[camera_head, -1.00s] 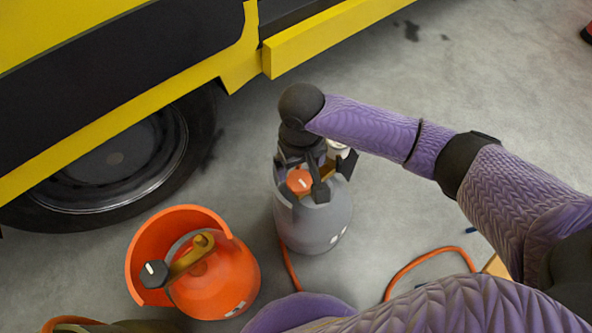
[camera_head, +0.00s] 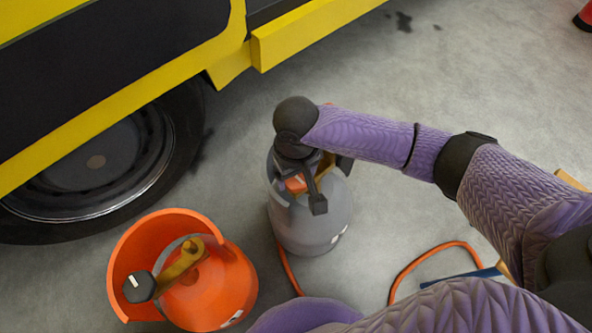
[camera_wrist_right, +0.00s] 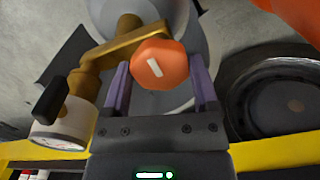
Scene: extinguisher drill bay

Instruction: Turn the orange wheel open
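The orange wheel (camera_wrist_right: 160,65), with a white mark on its face, sits on a brass valve (camera_wrist_right: 125,44) on top of a grey cylinder (camera_head: 312,226). In the head view the wheel (camera_head: 295,184) is partly hidden by my right gripper (camera_head: 300,172), which reaches down to it. In the right wrist view my right gripper (camera_wrist_right: 161,85) has its two purple fingers apart, one on each side of the wheel. The gaps are narrow, and I cannot tell whether either finger touches it. My left gripper is not in view.
A white gauge (camera_wrist_right: 62,130) and a black lever (camera_wrist_right: 50,97) are beside the wheel. An orange cylinder (camera_head: 215,290) with its own brass valve stands at the lower left. A yellow and black vehicle (camera_head: 120,125) is behind. An orange hose (camera_head: 430,254) lies on the floor.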

